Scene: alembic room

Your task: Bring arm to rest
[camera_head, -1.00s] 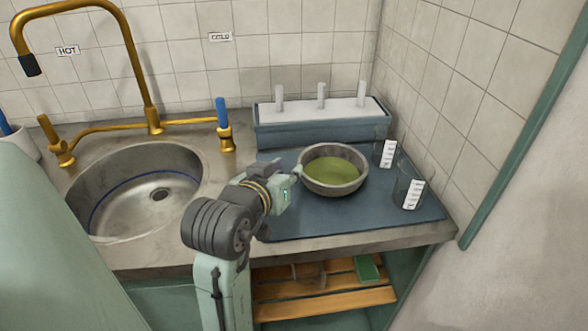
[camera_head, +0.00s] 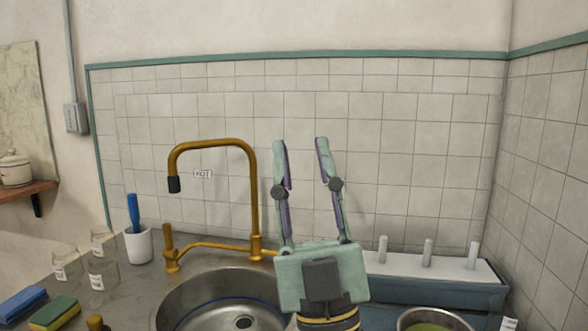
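My gripper (camera_head: 304,152) points upward in the middle of the head view, in front of the tiled wall. Its two long green fingers are spread apart with nothing between them. Below it is the pale green gripper body, with dark and yellow bands at the bottom edge of the picture. The rest of my arm is out of the picture. The gripper hides part of the counter between the sink and the blue rack.
The sink (camera_head: 190,297) and brass faucet (camera_head: 256,195) are left of my gripper. A metal bowl (camera_head: 440,313) of green liquid and a blue pegged rack (camera_head: 400,290) are at right. Glass jars (camera_head: 66,265), a white cup (camera_head: 138,245) and sponges (camera_head: 55,312) stand at left.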

